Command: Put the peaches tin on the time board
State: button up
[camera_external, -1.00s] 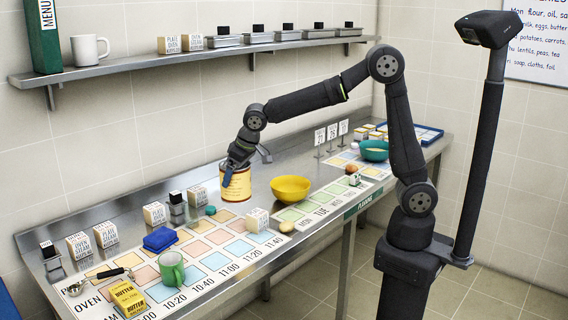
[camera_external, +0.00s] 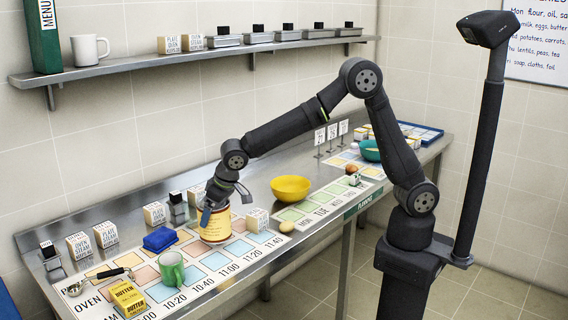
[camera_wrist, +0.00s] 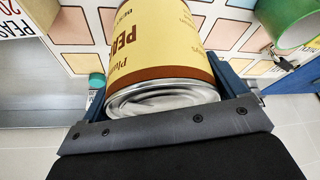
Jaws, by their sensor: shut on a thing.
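The peaches tin (camera_external: 214,228) is yellow with a brown band, and its label shows part of the word in the wrist view (camera_wrist: 160,42). My gripper (camera_external: 217,200) is shut on the tin, with a blue finger on each side of it in the wrist view (camera_wrist: 158,82). The tin is upright over the coloured squares of the time board (camera_external: 215,261), which has times printed along its front edge. I cannot tell whether its base touches the board. My gripper hides part of the tin's upper side.
A yellow bowl (camera_external: 290,188) is farther right.

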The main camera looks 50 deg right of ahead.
aim_at(227, 204)
jog(key=shift+f, duration=1.85)
jog(key=shift+f, duration=0.1)
jog(key=o, duration=1.4)
jog(key=shift+f, duration=0.15)
jog(key=shift+o, duration=0.2)
jog(key=v, duration=1.2)
jog(key=shift+r, duration=0.2)
jog(key=shift+f, duration=0.1)
